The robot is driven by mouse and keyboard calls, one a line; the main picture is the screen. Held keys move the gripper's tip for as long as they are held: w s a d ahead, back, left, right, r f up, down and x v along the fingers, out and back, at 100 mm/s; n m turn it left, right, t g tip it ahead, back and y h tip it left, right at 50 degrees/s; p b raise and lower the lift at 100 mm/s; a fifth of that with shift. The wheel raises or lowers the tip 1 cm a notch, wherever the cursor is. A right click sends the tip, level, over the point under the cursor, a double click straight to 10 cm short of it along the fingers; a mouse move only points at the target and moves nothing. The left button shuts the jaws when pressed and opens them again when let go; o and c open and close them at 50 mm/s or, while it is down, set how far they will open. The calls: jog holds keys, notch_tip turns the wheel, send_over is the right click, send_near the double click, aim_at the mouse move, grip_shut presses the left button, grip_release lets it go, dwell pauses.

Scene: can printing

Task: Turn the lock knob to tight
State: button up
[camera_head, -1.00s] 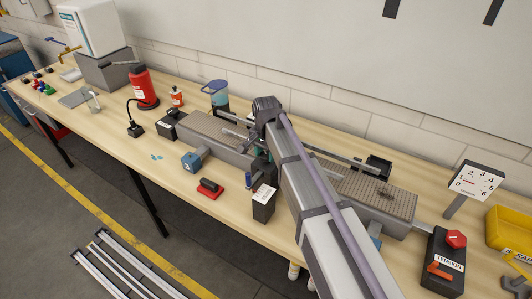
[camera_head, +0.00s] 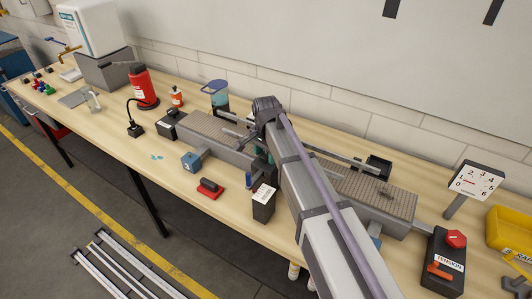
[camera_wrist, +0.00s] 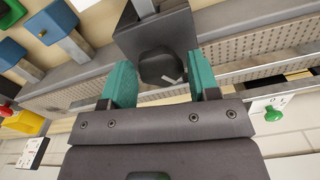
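In the wrist view a black rounded knob (camera_wrist: 160,67) with a short white mark sits on the face of a dark block (camera_wrist: 152,30). I take it to be the lock knob; no lettering on it is readable. My gripper (camera_wrist: 163,82) is open, with one teal finger on each side of the knob. The fingertips are close to the knob's sides; I cannot tell whether they touch it. In the head view my arm hides the knob and most of the gripper.
A long grey machine bed (camera_head: 375,195) runs along the bench. A black labelled box (camera_head: 264,203) and a red-based block (camera_head: 209,189) stand in front. At the right are the tension box (camera_head: 444,263), a dial (camera_head: 475,181) and a yellow bin (camera_head: 510,228).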

aim_at(266, 154)
jog(key=shift+o, duration=1.2)
notch_tip(266, 154, up, 11)
jog(key=p, duration=1)
jog(key=shift+p, duration=0.4)
jog(key=shift+f, duration=0.1)
